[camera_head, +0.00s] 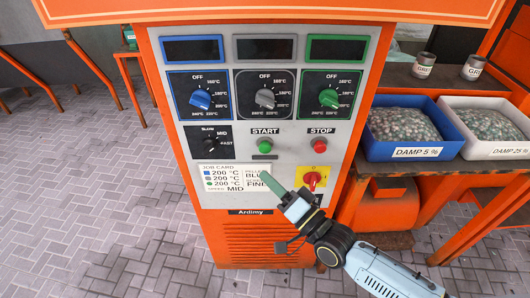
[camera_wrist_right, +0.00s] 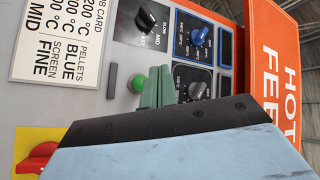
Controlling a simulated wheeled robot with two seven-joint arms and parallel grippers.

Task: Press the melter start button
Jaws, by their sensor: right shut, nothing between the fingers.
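The green start button (camera_head: 265,146) sits under the START label on the light grey panel of the orange melter cabinet. It also shows in the right wrist view (camera_wrist_right: 137,83), right beside the fingertips in the picture. My right gripper (camera_head: 264,175) is shut and empty, its green fingers pointing up at the panel just below the button. In the right wrist view its fingers (camera_wrist_right: 158,86) are together. A gap shows between fingertips and button in the head view; I cannot tell their distance from the panel. My left gripper is not in view.
The red stop button (camera_head: 319,146) is right of the start button. A red switch on a yellow plate (camera_head: 315,180) is below it, close to my right gripper. Blue, grey and green knobs are above. A blue bin (camera_head: 408,150) and a white bin (camera_head: 489,148) stand at right.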

